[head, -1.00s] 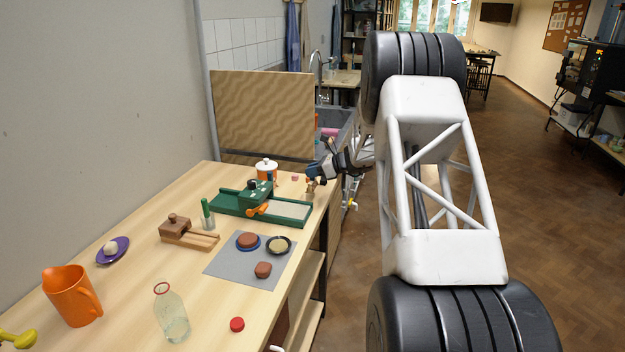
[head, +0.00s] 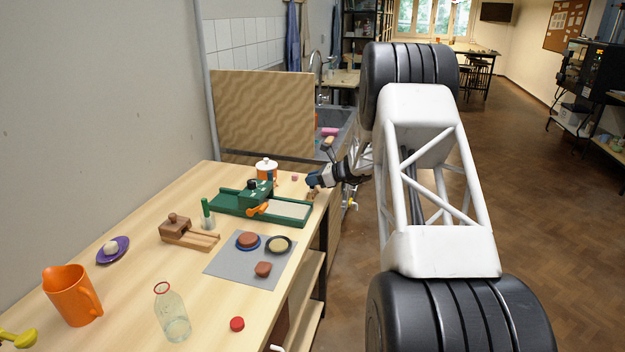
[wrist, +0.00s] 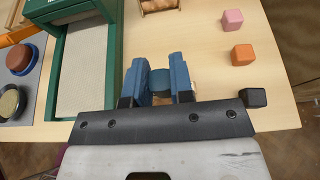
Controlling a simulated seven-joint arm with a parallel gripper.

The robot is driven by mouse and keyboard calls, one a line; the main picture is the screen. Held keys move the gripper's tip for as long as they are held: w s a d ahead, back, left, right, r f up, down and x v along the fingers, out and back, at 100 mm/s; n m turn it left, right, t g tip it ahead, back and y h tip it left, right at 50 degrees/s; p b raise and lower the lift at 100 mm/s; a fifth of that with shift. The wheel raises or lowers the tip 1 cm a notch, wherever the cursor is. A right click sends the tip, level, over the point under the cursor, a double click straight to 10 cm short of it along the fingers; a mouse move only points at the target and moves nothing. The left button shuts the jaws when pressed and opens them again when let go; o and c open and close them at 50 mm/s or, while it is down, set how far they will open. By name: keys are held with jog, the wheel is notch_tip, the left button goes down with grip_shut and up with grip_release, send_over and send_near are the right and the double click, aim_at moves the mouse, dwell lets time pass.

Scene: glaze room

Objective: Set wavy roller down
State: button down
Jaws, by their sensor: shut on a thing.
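My gripper (wrist: 158,62) is shut on a small rounded dark-blue piece with a tan part below it. I take this to be the wavy roller (wrist: 160,79); most of it is hidden by the fingers, so its wavy surface cannot be made out. In the head view my gripper (head: 314,181) is low over the far right edge of the wooden table (head: 130,265), just beyond the green slab roller (head: 292,210). I cannot tell whether the held roller touches the table. In the wrist view a wooden rack (wrist: 159,6) lies ahead of the fingertips.
Pink (wrist: 232,19), orange (wrist: 243,54) and black (wrist: 253,97) cubes stand right of my gripper in the wrist view. The slab roller's frame (wrist: 112,70) is close on the left. Bare tabletop lies between rack and cubes.

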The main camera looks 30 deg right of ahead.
jog(key=shift+f, duration=0.3)
jog(key=shift+s+f, duration=0.1)
jog(key=shift+f, duration=0.2)
jog(key=c, duration=1.3)
grip_release()
jog(key=shift+f, duration=0.1)
jog(key=shift+c, duration=0.2)
jog(key=o, duration=0.3)
jog(key=shift+o, duration=0.2)
jog(key=shift+r, duration=0.35)
jog(key=shift+r, duration=0.5)
jog(key=v, duration=1.2)
jog(key=shift+r, duration=0.1)
